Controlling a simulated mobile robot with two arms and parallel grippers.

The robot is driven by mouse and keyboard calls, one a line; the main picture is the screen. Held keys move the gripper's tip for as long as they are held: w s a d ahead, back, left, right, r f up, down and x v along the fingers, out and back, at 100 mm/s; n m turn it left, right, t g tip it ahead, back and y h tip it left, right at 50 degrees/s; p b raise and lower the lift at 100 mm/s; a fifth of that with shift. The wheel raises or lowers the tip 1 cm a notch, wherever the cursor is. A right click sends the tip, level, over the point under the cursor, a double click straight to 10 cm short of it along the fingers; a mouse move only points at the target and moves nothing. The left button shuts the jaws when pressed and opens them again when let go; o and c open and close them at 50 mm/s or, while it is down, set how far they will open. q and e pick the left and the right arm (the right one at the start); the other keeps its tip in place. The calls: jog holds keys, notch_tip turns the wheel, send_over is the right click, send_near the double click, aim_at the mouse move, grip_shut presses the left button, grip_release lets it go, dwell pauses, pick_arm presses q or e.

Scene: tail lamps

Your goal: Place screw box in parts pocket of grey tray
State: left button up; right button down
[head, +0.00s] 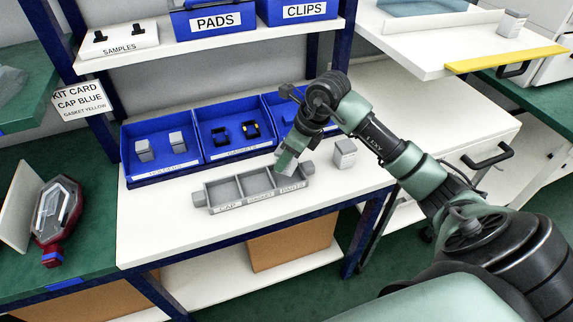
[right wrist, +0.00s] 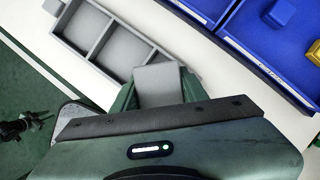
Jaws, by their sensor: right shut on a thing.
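The grey tray (head: 243,190) lies on the white bench with three pockets labelled CAP, GASKET and PARTS. My right gripper (head: 286,162) is over the tray's right end, at the parts pocket. In the right wrist view it is shut on a small grey box (right wrist: 158,86), taken as the screw box. The box is beside or over the end pocket of the tray (right wrist: 118,48); I cannot tell how far it is above the pocket floor. In the head view the fingers mostly hide the box. My left gripper is not in view.
Another light grey box (head: 345,153) stands on the bench right of the tray. Blue bins (head: 160,172) with small parts stand behind the tray, under a shelf. A red-framed lamp (head: 60,210) lies on the green surface at left. The bench front is clear.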

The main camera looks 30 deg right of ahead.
notch_tip(320, 180, down, 4)
jog(key=shift+r, duration=0.25)
jog(key=shift+f, duration=0.2)
jog(key=c, duration=1.1)
grip_release()
jog(key=shift+r, duration=0.1)
jog(key=shift+o, duration=0.2)
jog(key=shift+r, duration=0.25)
jog(key=shift+s+d+r, duration=0.15)
jog(key=shift+r, duration=0.15)
jog(key=v, duration=1.1)
jog(key=shift+b, duration=0.3)
